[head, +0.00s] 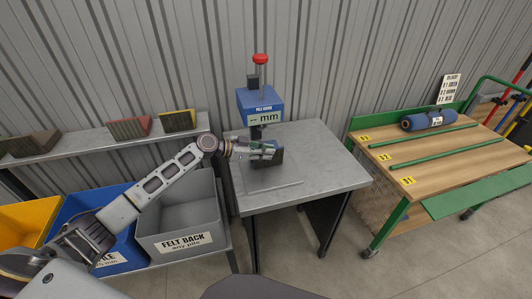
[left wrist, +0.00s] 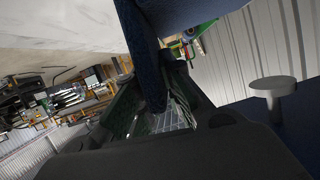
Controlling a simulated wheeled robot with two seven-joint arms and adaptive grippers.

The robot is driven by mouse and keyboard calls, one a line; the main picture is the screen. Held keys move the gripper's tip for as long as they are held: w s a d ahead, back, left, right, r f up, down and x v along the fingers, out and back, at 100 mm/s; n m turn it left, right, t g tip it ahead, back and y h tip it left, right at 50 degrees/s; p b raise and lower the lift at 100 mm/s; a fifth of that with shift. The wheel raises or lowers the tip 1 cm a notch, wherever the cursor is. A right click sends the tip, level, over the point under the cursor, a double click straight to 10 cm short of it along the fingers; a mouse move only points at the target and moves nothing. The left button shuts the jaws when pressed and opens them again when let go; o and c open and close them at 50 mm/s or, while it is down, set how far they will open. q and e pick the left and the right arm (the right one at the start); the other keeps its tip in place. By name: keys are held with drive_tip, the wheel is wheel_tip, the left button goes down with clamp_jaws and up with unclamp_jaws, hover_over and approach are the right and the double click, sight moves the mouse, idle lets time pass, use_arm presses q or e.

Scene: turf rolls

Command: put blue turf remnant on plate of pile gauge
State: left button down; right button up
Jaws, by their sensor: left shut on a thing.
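The pile gauge (head: 260,105) stands on a grey table, with a blue head marked "mm" and a red knob on top. My left gripper (head: 268,152) is in front of the gauge's column, below its head. In the left wrist view its fingers (left wrist: 153,98) are shut on the blue turf remnant (left wrist: 139,45), a dark blue slab. In the head view the remnant shows only as a dark patch at the fingertips, and the plate is mostly hidden. A pale disc on a stem (left wrist: 272,87), seemingly the gauge's foot, is apart from the remnant. My right gripper is not in view.
The grey table (head: 325,172) has free room to the right. A shelf (head: 85,142) with several turf pieces and bins, including a grey "FELT BACK" bin (head: 180,215), stands left. A wooden bench (head: 440,150) with a blue roll (head: 428,120) stands right.

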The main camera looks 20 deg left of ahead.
use_arm(q)
drive_tip(key=shift+f, duration=0.15)
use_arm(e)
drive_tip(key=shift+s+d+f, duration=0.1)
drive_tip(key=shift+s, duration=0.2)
use_arm(q)
drive_tip(key=c, duration=1.5)
unclamp_jaws()
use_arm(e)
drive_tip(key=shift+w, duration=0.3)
use_arm(q)
drive_tip(key=shift+a, duration=0.1)
